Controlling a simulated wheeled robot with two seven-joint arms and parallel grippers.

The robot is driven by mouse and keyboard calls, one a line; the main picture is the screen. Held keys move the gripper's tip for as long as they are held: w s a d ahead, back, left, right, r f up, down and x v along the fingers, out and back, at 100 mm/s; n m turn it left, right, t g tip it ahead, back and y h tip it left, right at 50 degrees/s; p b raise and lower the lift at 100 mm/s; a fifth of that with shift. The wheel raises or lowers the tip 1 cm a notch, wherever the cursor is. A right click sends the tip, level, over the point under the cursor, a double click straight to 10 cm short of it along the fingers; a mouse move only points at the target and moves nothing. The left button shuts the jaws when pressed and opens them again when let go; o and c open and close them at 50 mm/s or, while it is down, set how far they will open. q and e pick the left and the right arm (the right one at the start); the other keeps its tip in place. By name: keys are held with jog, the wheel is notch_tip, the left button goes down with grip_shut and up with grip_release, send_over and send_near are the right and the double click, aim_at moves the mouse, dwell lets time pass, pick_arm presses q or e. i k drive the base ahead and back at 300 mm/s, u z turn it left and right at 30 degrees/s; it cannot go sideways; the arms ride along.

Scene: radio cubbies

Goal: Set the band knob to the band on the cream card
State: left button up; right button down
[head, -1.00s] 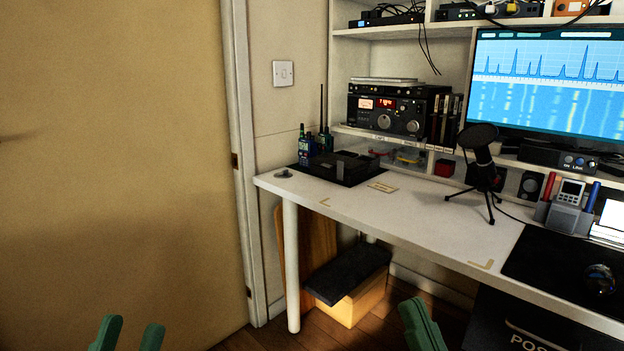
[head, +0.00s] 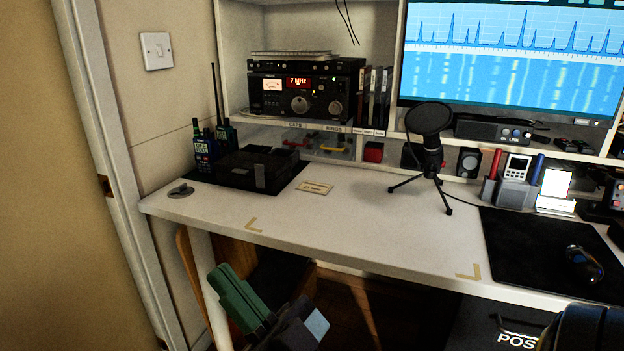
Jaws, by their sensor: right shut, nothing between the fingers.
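The black radio (head: 306,92) sits in a cubby at the back of the desk, with a lit meter and a red display that seems to read 7 MHz. Two round knobs show on its front: a middle knob (head: 299,104) and a right knob (head: 336,108); their labels are too small to read. The cream card (head: 316,187) lies on the desk in front of the radio; its small print is not clearly readable. My right gripper (head: 226,279), with green fingers, is shut and empty, low before the desk's front edge and well short of the radio. My left gripper is out of view.
A microphone on a tripod (head: 431,140) stands right of the card. Handheld radios (head: 205,148) and a dark box (head: 258,168) stand at the left on a black mat. The white desk (head: 365,215) is clear in the middle. A monitor (head: 510,55) is at the right.

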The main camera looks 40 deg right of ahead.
aim_at(335, 108)
jog(key=z, duration=0.75)
jog(key=i, duration=0.75)
jog(key=k, duration=0.55)
jog(key=z, duration=0.5)
